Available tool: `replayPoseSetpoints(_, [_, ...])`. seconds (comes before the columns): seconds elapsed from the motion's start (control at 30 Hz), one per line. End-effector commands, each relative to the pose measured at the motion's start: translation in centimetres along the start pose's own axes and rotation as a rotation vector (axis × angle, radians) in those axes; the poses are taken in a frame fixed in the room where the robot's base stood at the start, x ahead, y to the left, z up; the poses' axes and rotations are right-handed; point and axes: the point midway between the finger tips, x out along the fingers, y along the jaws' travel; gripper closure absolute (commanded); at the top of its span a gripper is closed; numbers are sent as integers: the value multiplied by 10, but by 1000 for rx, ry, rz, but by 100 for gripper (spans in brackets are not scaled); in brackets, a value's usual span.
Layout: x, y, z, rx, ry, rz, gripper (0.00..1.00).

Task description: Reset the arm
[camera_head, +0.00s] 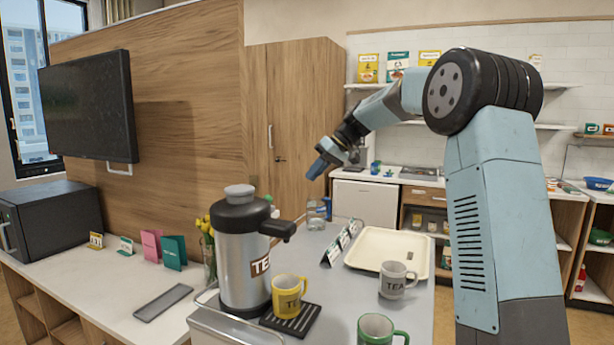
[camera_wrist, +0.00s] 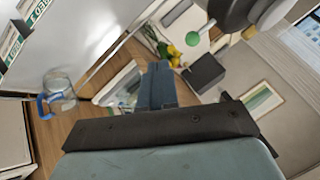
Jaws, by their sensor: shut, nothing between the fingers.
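My arm reaches up from the right in the head view and bends to the left. My gripper (camera_head: 318,172) hangs in the air above the far end of the grey trolley top (camera_head: 330,285), apart from everything. Its blue fingers are together and hold nothing; they also show in the wrist view (camera_wrist: 158,75). A glass jug with a blue handle (camera_head: 318,214) stands below the gripper on the trolley. The jug also shows at the left of the wrist view (camera_wrist: 60,90), tilted by the camera's angle.
A steel tea urn (camera_head: 243,250), a yellow mug (camera_head: 288,295), a grey mug (camera_head: 396,279) and a green mug (camera_head: 378,331) stand on the trolley. A wooden counter (camera_head: 75,285) runs along the left.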

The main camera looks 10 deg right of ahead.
Motion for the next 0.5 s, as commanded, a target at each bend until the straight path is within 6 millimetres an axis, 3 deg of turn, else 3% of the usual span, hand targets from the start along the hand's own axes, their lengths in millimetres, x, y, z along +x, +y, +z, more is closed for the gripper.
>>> replayPoseSetpoints(0.27, [-5,-15,12,13,-17,39,100])
replayPoseSetpoints(0.5, [-24,-56,60,73,-56,174,100])
